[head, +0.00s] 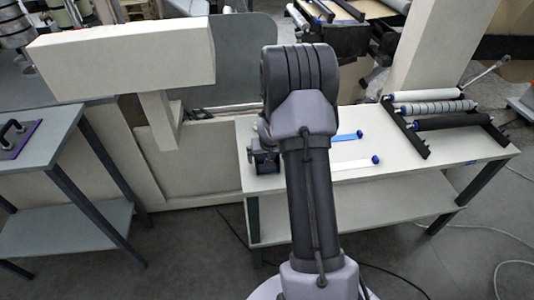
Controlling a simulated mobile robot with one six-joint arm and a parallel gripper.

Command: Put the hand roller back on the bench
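The bench (390,188) is a white-topped table with dark legs and a lower shelf, in the middle and right of the head view. I cannot pick out the hand roller for certain. My arm rises across the bench's left half.
A black rack (405,130) at the bench's right holds a white, a ribbed grey and a black roller (452,121). A grey side table (60,125) stands left with a black-handled plate (15,138). A beige beam (125,62) overhangs. Cables lie on the floor.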

